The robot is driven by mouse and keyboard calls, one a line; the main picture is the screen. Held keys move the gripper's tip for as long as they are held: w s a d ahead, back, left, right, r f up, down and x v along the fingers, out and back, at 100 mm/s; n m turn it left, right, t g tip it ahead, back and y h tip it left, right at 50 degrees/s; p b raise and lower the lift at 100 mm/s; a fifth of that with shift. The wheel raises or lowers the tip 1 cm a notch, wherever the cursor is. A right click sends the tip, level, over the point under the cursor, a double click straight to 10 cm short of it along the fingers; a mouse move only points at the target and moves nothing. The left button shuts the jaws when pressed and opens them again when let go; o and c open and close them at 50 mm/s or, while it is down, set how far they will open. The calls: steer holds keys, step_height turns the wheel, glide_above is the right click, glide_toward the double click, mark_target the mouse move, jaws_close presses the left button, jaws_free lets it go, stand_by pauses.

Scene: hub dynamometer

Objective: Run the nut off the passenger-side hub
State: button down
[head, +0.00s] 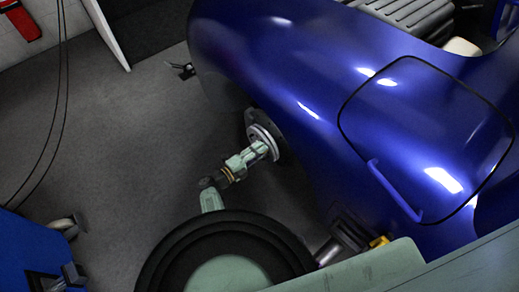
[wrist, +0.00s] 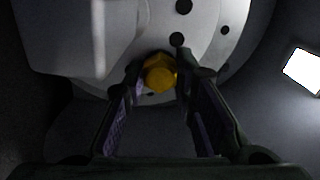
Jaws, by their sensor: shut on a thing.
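The blue car (head: 270,60) shows a bare wheel hub (head: 257,133) under its fender in the head view. In the wrist view the hub's pale face (wrist: 205,40) fills the top, with several dark holes. A yellow nut (wrist: 159,76) sits at the hub's middle, between my two fingertips. My gripper (head: 268,147) reaches to the hub face; in the wrist view its fingers come up from below on either side of the nut. It is shut on the nut. The hub in the head view is partly hidden by my gripper.
A blue handle (head: 393,192) stands out from the car's side panel. A blue cabinet (head: 30,250) is at the lower left. Dark cables (head: 62,110) hang at the left. The grey floor (head: 120,130) left of the hub is clear.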

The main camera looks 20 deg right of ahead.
steer(key=n+p, duration=0.4)
steer(key=n, duration=1.6)
steer(key=shift+a, duration=0.1)
steer(key=c, duration=1.5)
jaws_free()
steer(key=shift+a, duration=0.1)
steer(key=v, duration=0.3)
steer(key=shift+s+a+p, duration=0.1)
steer(key=shift+p, duration=0.2)
